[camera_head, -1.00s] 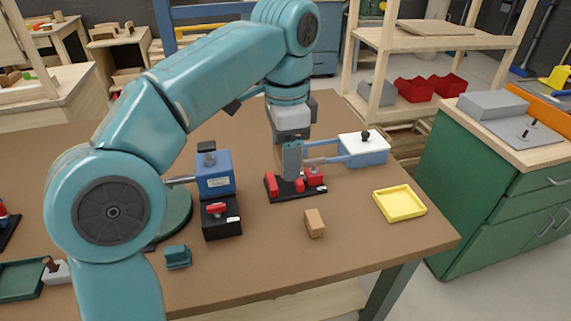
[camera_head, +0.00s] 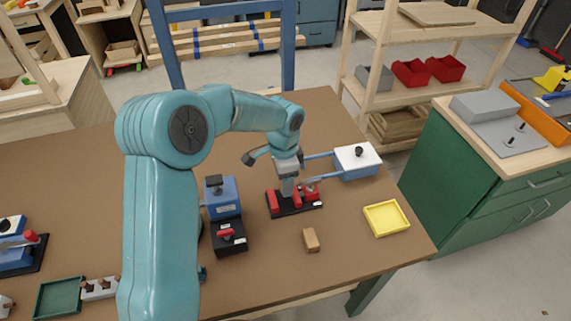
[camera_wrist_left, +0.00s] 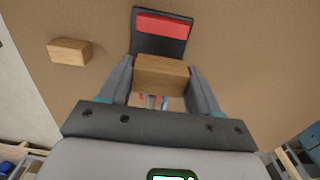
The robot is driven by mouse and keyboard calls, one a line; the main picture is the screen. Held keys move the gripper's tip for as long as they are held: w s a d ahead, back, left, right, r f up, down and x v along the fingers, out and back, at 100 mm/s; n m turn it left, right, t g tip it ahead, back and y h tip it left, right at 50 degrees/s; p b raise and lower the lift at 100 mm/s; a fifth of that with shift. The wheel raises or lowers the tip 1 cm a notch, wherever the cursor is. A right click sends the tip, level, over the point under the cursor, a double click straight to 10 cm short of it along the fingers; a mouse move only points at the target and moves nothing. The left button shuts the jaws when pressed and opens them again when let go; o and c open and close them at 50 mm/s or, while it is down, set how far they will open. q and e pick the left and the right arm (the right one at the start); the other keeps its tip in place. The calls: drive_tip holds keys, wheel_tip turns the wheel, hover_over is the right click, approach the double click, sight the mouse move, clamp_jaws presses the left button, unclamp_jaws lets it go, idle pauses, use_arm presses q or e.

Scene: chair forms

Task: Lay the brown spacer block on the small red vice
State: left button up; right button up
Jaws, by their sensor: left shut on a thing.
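My left gripper (camera_head: 289,192) is low over the small red vice (camera_head: 297,208), which has a black base and red jaws. In the left wrist view, the gripper (camera_wrist_left: 161,72) is shut on a brown spacer block (camera_wrist_left: 160,70), between its two grey fingers. One red jaw of the vice (camera_wrist_left: 165,25) shows just beyond the block; the rest is hidden. I cannot tell whether the block touches the vice. In the head view the fingers hide the block. My right gripper is not in view.
A second, lighter brown block (camera_head: 311,240) lies on the table near its front edge. A yellow tray (camera_head: 386,218) is at the right. A blue-and-white device (camera_head: 357,160) stands behind the vice, and a blue-black one (camera_head: 225,215) stands left of it.

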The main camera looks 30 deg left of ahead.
sight(284, 201)
use_arm(q)
drive_tip(key=shift+s+d+f, duration=0.15)
drive_tip(key=shift+f, duration=0.15)
wheel_tip(284, 201, down, 4)
drive_tip(key=b, duration=0.3)
drive_tip(key=shift+r, duration=0.15)
drive_tip(key=shift+f+b, duration=0.4)
drive_tip(key=shift+f, duration=0.3)
drive_tip(key=shift+f, duration=0.1)
drive_tip(key=shift+f+b, duration=0.5)
drive_tip(key=shift+b, duration=0.1)
